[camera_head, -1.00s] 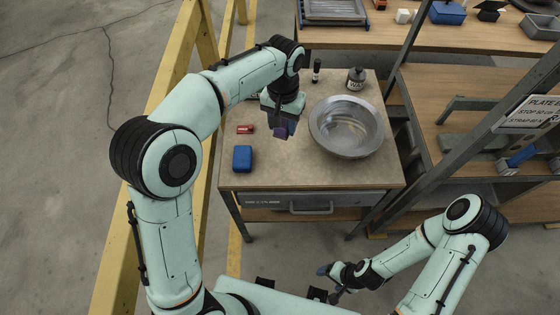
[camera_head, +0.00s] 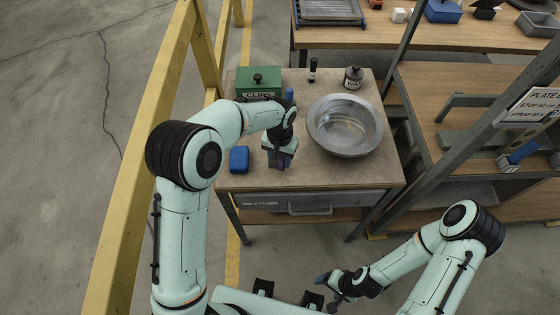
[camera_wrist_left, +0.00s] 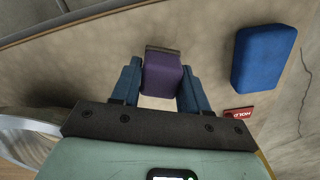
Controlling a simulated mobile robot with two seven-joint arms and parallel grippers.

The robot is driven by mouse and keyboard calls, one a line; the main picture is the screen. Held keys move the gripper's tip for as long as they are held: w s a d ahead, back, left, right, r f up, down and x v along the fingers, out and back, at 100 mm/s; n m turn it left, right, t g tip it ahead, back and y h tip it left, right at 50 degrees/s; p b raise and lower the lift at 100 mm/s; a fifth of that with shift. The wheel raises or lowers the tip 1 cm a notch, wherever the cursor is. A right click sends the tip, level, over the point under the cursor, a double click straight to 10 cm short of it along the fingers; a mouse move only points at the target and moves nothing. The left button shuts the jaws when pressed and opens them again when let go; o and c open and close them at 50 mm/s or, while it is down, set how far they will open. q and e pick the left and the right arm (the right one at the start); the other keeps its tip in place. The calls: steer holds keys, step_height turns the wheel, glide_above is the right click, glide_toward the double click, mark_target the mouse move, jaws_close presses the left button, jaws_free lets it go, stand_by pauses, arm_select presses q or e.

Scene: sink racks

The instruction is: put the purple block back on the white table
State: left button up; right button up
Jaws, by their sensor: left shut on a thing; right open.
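A purple block (camera_wrist_left: 162,75) sits between the two blue fingers of my left gripper (camera_wrist_left: 160,88) in the left wrist view. In the head view my left gripper (camera_head: 278,160) points down near the front edge of a beige-topped table (camera_head: 335,175), with only a little of the block showing. I cannot tell whether the block touches the tabletop. No clearly white table shows. My right gripper (camera_head: 327,291) is open and empty, low in front of the table.
A metal bowl (camera_head: 345,126) stands right of my left gripper. A blue block (camera_head: 239,159) lies to its left. A green box (camera_head: 258,82), a black-topped marker (camera_head: 312,70) and a jar (camera_head: 353,77) stand behind. A red item (camera_wrist_left: 238,114) lies near the blue block.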

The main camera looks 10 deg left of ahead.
arm_select(q)
steer(key=shift+f, duration=1.3)
arm_select(e)
steer(key=shift+f, duration=0.1)
arm_select(q)
steer(key=shift+f, duration=0.15)
steer(key=o, duration=1.1)
arm_select(e)
steer(key=shift+s+f, duration=0.1)
arm_select(q)
steer(key=shift+r, duration=0.25)
step_height(320, 180, up, 12)
steer(key=shift+w+f+p, duration=0.1)
steer(key=shift+p, duration=0.35)
arm_select(e)
steer(key=shift+w+r, duration=0.5)
steer(key=shift+r, duration=0.2)
